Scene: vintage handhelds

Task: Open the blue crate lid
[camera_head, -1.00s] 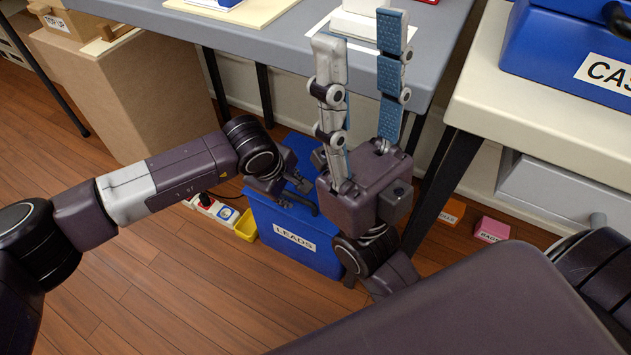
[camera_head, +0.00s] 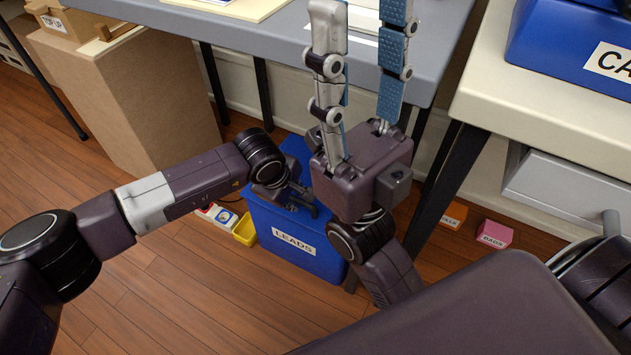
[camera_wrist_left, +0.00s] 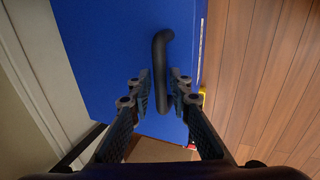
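The blue crate labelled LEADS (camera_head: 293,243) stands on the floor under the grey table, and my left arm hides part of its lid. In the left wrist view, its blue lid (camera_wrist_left: 110,50) carries a black bar handle (camera_wrist_left: 161,60). My left gripper (camera_wrist_left: 162,78) points at the lid, its fingers apart on either side of the handle, with narrow gaps showing. In the head view, my left gripper (camera_head: 304,203) is small and dark over the crate top. The lid looks closed. My right gripper (camera_head: 362,20) is open and empty, fingers upright, in front of the table.
The grey table (camera_head: 270,45) is above and behind the crate, with a dark leg to its right. Orange (camera_head: 453,215) and pink (camera_head: 494,234) boxes lie right. Wooden floor in front is free.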

